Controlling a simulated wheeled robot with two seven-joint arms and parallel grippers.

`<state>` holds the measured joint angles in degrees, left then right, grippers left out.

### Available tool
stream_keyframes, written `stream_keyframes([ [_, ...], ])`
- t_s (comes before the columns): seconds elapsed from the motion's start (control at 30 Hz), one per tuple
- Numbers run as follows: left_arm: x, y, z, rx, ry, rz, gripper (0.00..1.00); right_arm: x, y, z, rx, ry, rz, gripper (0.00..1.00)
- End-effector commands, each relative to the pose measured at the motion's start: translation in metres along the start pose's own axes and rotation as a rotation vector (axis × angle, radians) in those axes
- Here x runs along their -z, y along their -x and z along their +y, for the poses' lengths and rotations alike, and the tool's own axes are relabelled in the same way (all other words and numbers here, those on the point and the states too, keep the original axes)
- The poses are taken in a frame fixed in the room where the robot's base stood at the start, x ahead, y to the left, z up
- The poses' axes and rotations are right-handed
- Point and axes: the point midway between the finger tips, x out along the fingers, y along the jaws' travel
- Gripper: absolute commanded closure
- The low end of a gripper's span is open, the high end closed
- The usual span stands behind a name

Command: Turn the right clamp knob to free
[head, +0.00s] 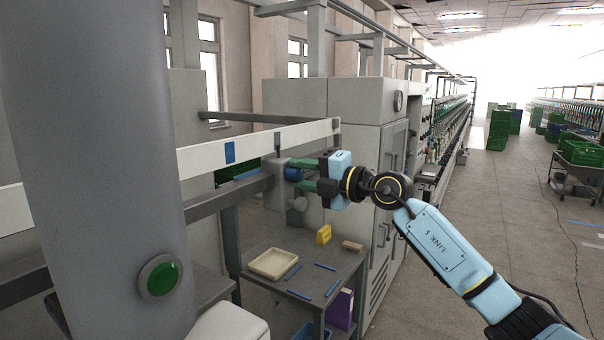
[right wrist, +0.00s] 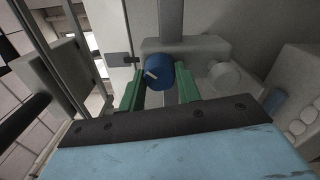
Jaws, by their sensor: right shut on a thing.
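The blue clamp knob (head: 293,174) sits on a grey block below the long white rail. A short white mark shows on its face in the right wrist view (right wrist: 157,74), tilted and toward the left of the face. My right gripper (head: 299,175) reaches in from the right, with one green finger on each side of the knob. It is shut on the knob. The fingers partly cover the knob in the head view. My left gripper is not in view.
A plain grey round part (right wrist: 223,76) sits right of the knob in the wrist view. The white rail (head: 235,150) runs close above. Below stands a small grey table with a cream tray (head: 273,263), a yellow block (head: 323,235), a brown block (head: 352,246) and several blue sticks.

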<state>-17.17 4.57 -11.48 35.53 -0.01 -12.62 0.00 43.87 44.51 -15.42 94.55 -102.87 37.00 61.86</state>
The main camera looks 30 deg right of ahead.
Motion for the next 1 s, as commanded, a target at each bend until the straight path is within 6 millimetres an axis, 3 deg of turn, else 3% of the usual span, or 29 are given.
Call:
stream_keyframes([
  [0.13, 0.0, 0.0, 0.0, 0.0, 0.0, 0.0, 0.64, 0.0, 0.0, -0.001, 0.001, 0.0, 0.0, 0.9],
  [0.17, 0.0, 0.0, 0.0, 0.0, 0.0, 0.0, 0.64, 0.0, 0.0, -0.001, 0.001, 0.0, 0.0, 0.63],
  [0.3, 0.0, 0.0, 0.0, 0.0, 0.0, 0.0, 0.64, 0.0, 0.0, 0.0, 0.001, 0.001, 0.0, 0.45],
  [0.67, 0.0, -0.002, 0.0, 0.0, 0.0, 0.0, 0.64, -0.001, 0.005, -0.001, 0.001, 0.003, -0.001, 0.45],
  [0.77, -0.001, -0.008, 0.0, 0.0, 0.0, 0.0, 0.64, -0.001, 0.017, -0.003, 0.002, 0.003, -0.002, 0.45],
  [1.0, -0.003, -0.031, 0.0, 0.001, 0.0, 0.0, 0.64, 0.0, 0.071, -0.006, 0.006, 0.006, -0.003, 0.45],
])
